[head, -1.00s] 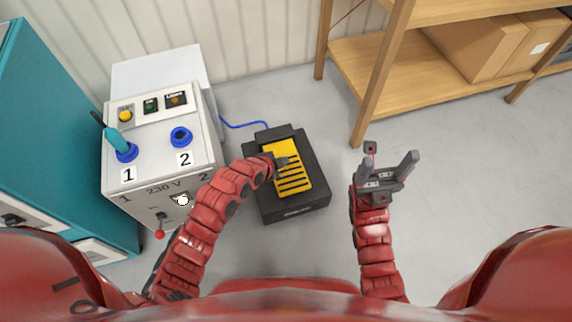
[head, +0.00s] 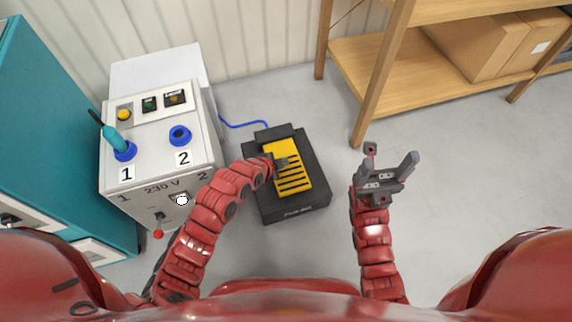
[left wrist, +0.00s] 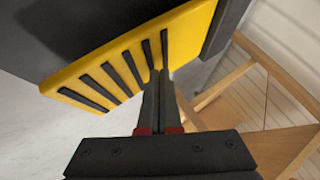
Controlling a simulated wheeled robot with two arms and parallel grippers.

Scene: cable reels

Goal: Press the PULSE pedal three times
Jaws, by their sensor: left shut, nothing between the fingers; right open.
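The pedal has a yellow plate with black slots (head: 294,178) set in a black housing (head: 300,208) on the floor. My left gripper (head: 284,161) is shut and empty, with its tips over the upper part of the yellow plate. In the left wrist view, the shut fingers (left wrist: 163,85) reach the edge of the yellow plate (left wrist: 115,68); I cannot tell whether they touch it or press it. The lettering on the housing is too small to read. My right gripper (head: 393,168) is open and empty, to the right of the pedal.
A grey control box (head: 158,150) with sockets, buttons and a red-tipped lever stands left of the pedal. A blue cable (head: 240,125) runs from it to the pedal. A wooden shelf (head: 420,85) with cardboard boxes (head: 492,45) stands at upper right. Grey floor is clear at right.

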